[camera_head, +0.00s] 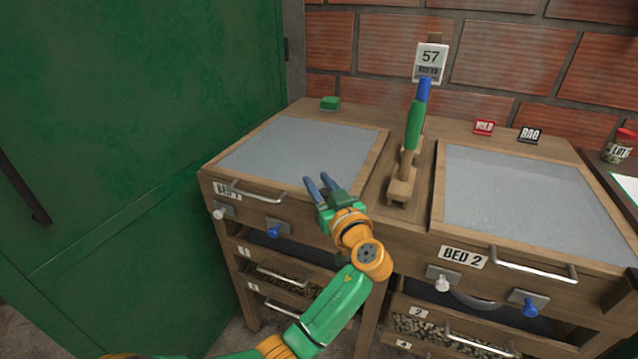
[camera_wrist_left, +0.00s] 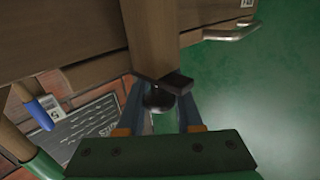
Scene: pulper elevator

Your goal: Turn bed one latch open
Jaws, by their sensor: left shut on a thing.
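Bed one (camera_head: 285,148) is the left grey-topped wooden tray, with a partly hidden "BED 1" label on its front. My left gripper (camera_head: 318,186) is at its front right corner, its blue fingers pointing up and away. In the left wrist view, a dark bar with a round black knob, which looks like the bed one latch (camera_wrist_left: 158,97), sits at the end of a wooden rail, between my fingers (camera_wrist_left: 160,112). My gripper is shut on it. In the head view my gripper hides this piece, and its turn angle is hard to tell. My right gripper is out of view.
Bed 2 (camera_head: 520,195) lies to the right. A lever with a green and blue handle (camera_head: 415,125) stands between the beds, below a sign reading 57 (camera_head: 431,60). White and blue knobs and a bar handle (camera_head: 257,192) jut from bed one's front. A green door (camera_head: 130,120) is at left.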

